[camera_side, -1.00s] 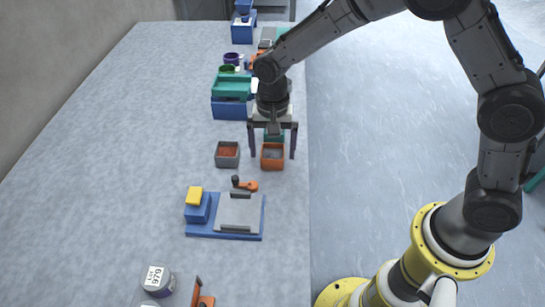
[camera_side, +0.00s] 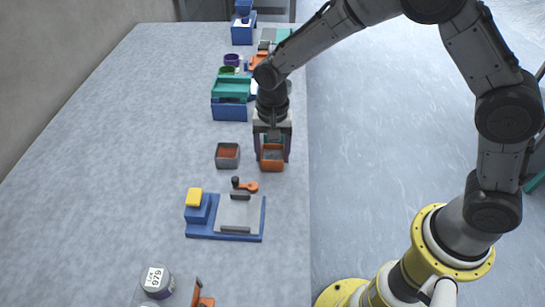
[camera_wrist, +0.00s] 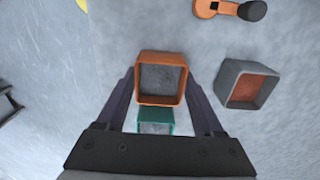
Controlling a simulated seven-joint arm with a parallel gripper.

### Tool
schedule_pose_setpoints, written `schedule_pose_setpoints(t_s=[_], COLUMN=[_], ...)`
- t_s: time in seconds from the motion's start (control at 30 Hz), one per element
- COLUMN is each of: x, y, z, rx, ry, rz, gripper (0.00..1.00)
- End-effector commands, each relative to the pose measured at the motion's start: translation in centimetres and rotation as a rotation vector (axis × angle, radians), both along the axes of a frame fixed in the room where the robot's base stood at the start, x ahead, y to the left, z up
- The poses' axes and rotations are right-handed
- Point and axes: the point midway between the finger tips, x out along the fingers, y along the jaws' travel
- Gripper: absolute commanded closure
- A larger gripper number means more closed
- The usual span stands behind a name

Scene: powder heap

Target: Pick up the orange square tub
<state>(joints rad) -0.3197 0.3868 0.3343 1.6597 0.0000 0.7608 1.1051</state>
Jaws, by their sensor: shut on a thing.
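The orange square tub (camera_side: 272,165) stands near the right edge of the table in the side view, with a grey inside. My gripper (camera_side: 272,153) is over it, with one finger at its left side and one at its right. In the wrist view the orange tub (camera_wrist: 162,57) sits between the fingertips of my gripper (camera_wrist: 162,85), which is shut on it. The tub looks upright and still on or very close to the table; I cannot tell any gap below it.
A grey tub with an orange inside (camera_side: 228,155) stands just left. A teal tub (camera_wrist: 156,121) is right behind the orange one. The table's left side is clear.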

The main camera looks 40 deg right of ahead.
Motion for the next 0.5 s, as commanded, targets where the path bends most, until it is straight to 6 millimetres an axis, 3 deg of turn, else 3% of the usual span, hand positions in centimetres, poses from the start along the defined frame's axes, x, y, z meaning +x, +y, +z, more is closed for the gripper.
schedule_pose_setpoints(t_s=[0.27,0.47,0.5], x=[0.1,0.1,-0.6], y=[0.0,0.0,-0.2], z=[0.8,3.5,4.1], rx=[0.001,0.002,0.001], ry=[-0.004,-0.006,-0.006], rz=[0.000,0.000,0.000], gripper=[0.91,0.91,0.91])
